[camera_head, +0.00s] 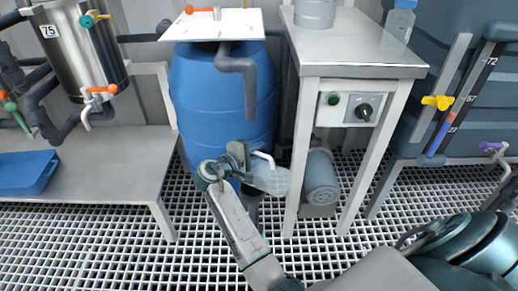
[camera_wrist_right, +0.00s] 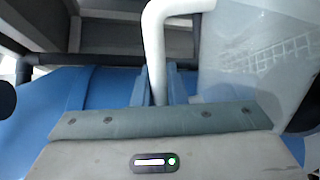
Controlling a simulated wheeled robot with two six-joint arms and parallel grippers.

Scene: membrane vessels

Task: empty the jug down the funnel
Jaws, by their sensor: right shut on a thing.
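The jug (camera_head: 270,181) is pale and see-through with a white handle. My right gripper (camera_head: 246,158) is shut on the handle, in front of the blue drum. In the right wrist view the handle (camera_wrist_right: 156,40) runs between the fingers, and the jug's clear body (camera_wrist_right: 255,60) fills the upper right. The jug looks tilted in the head view; I cannot tell its exact angle or whether liquid is in it. I cannot make out the funnel for sure; a dark upright part (camera_head: 251,205) shows just below the jug. My left gripper is not in view.
The blue drum (camera_head: 205,100) carries a white board (camera_head: 215,25) and a grey bent pipe (camera_head: 238,66). A steel table (camera_head: 350,50) with a switch box (camera_head: 349,104) stands right of the jug, its front leg close. A low bench (camera_head: 110,160) is at left. Open grating lies in front.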

